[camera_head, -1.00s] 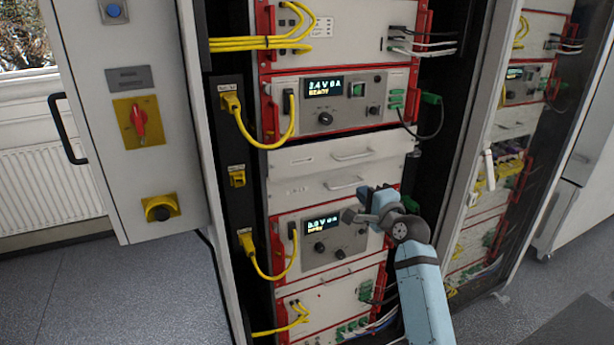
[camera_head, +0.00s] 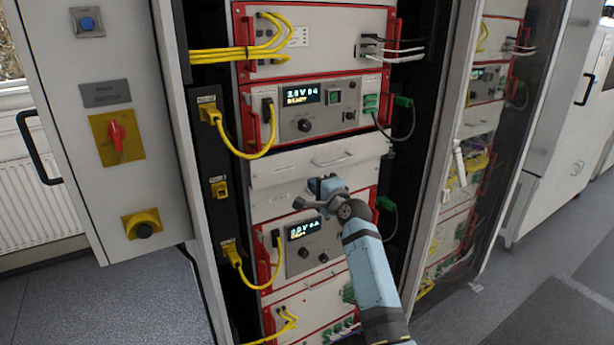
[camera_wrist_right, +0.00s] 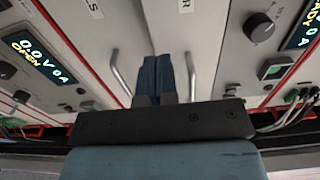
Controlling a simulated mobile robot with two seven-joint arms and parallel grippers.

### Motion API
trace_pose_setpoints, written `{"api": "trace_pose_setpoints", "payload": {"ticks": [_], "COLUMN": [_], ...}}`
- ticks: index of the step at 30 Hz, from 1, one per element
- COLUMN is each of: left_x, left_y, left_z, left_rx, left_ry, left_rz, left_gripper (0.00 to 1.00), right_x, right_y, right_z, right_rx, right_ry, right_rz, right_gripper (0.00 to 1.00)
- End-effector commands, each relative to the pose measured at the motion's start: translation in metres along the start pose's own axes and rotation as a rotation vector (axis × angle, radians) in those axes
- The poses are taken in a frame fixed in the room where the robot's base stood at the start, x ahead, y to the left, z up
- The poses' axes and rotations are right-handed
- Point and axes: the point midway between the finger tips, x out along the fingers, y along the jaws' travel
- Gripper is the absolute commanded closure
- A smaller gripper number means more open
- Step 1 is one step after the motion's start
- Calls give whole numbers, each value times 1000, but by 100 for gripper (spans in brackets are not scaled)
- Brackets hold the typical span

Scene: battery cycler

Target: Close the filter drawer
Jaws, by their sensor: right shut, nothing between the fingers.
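Two pale drawer fronts sit between the powered modules in the rack. The upper drawer (camera_head: 300,166) has a bar handle (camera_head: 333,160) and seems to stand a little proud; how far I cannot tell. The lower drawer (camera_head: 268,203) is partly hidden behind my right gripper (camera_head: 323,186). The gripper is shut and empty, in front of the lower drawer and below the upper handle. In the right wrist view its blue fingers (camera_wrist_right: 165,70) lie between the two handles; contact cannot be told. Labels are cut off, so I cannot read which drawer is the filter one. My left gripper is out of view.
A module with a lit display (camera_head: 305,95) is above the drawers and another (camera_head: 304,229) below. Yellow cables (camera_head: 245,145) loop along the rack's left side. The open cabinet door (camera_head: 105,60) is at the left; a second rack (camera_head: 480,120) is at the right.

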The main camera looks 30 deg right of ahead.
Motion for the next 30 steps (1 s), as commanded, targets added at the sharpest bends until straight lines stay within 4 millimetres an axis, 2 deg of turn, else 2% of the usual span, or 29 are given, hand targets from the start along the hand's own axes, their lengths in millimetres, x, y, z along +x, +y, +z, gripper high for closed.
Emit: {"api": "trace_pose_setpoints", "payload": {"ticks": [3,7,12,23,30], "left_x": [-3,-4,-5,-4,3], "left_y": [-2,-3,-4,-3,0], "left_z": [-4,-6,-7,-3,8], "left_rx": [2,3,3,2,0], "left_ry": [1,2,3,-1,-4], "left_rz": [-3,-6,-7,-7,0], "left_gripper": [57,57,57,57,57], "right_x": [22,36,44,47,81], "right_y": [-2,-1,0,1,2], "right_z": [-1,0,0,0,-1], "right_rx": [-2,-2,-1,-1,-1], "right_ry": [0,0,1,1,1], "right_rz": [1,1,1,0,-1], "right_gripper": [100,100,100,100,100]}}
